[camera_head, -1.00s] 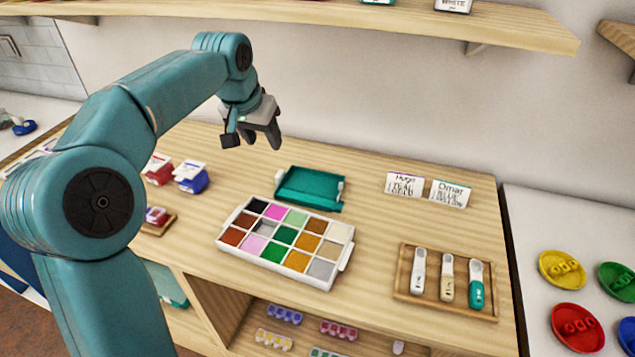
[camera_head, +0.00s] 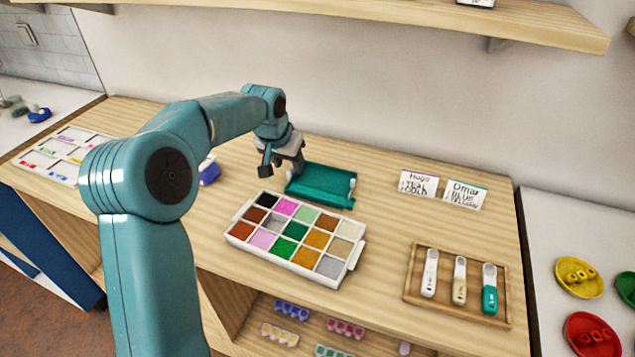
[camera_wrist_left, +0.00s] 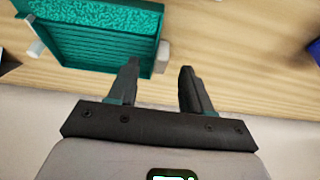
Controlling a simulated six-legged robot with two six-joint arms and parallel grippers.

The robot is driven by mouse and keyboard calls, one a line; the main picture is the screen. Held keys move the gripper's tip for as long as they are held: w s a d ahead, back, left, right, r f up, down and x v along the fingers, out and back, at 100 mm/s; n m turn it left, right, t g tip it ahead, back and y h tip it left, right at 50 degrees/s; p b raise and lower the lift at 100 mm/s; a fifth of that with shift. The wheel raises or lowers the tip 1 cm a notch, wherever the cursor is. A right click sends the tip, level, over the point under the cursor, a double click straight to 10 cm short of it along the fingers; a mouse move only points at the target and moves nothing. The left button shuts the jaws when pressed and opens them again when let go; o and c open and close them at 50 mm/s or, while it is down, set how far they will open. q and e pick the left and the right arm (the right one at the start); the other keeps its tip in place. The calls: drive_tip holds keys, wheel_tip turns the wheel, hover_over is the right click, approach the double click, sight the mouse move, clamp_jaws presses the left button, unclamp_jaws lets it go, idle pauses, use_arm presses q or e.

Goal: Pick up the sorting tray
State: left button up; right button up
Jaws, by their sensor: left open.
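The sorting tray appears to be the teal tray (camera_head: 322,188) lying on the wooden worktop behind the white bead box. It has a ribbed section and a speckled section, seen in the left wrist view (camera_wrist_left: 105,47), with a pale handle (camera_wrist_left: 36,48) at one end and another handle (camera_wrist_left: 163,57) at the other. My left gripper (camera_head: 281,168) is open and empty at the tray's left end in the head view. In the wrist view its fingertips (camera_wrist_left: 158,70) lie either side of the second handle in the picture; I cannot tell the height gap. My right gripper is out of view.
The white compartment box (camera_head: 357,262) of coloured beads stands just in front of the tray. Name cards (camera_head: 418,183) stand to the right. A wooden tray (camera_head: 412,293) holds three scoops. A white sectioned board (camera_head: 107,140) lies at left. A shelf (camera_head: 400,22) runs above.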

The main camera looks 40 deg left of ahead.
use_arm(q)
drive_tip(key=shift+x, duration=1.2)
clamp_jaws()
drive_tip(key=shift+r, duration=0.1)
